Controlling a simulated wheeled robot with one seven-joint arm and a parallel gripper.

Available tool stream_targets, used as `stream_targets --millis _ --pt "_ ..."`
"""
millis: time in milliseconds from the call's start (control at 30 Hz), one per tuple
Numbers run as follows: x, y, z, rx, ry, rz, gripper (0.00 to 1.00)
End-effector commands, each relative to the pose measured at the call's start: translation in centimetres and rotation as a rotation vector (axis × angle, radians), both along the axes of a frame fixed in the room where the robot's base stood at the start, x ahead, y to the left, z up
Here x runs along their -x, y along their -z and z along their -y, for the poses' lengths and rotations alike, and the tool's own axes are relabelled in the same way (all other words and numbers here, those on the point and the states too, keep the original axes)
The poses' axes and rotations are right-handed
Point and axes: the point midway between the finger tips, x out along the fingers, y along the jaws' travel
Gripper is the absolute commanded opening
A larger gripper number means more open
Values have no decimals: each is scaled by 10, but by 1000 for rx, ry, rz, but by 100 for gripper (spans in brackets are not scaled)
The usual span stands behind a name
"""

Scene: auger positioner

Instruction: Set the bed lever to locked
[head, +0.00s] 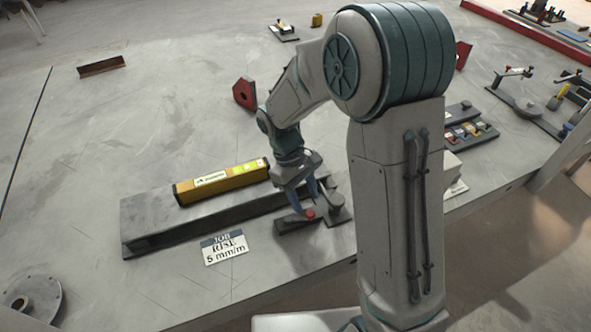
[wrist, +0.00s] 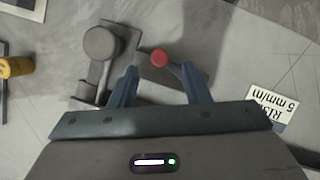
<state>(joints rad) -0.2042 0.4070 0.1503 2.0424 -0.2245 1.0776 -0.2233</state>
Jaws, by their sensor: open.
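The bed lever has a red knob (head: 310,213) and sits on a low dark base plate (head: 292,226) at the right end of the grey bed. In the wrist view the red knob (wrist: 159,57) shows just beyond my fingertips, between their lines. Its dark arm runs toward the right finger, which partly hides it. My gripper (head: 304,197) is open above the plate, with its two blue fingers pointing down. In the wrist view my gripper (wrist: 160,76) has nothing visibly held between its fingers. I cannot read any locked marking.
A grey round post (wrist: 100,42) stands left of the lever in the wrist view. A yellow level (head: 222,182) lies on the grey bed (head: 150,212). A "JOB RISE 5 mm/m" card (head: 225,248) lies in front. The tabletop at left is mostly clear.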

Motion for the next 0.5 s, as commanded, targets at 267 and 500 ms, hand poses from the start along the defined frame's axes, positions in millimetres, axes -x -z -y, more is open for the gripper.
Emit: stream_targets --millis 267,500 --pt "-20 -60 -17 -2 0 5 43" --pt "-28 -89 -25 -1 -1 2 43"
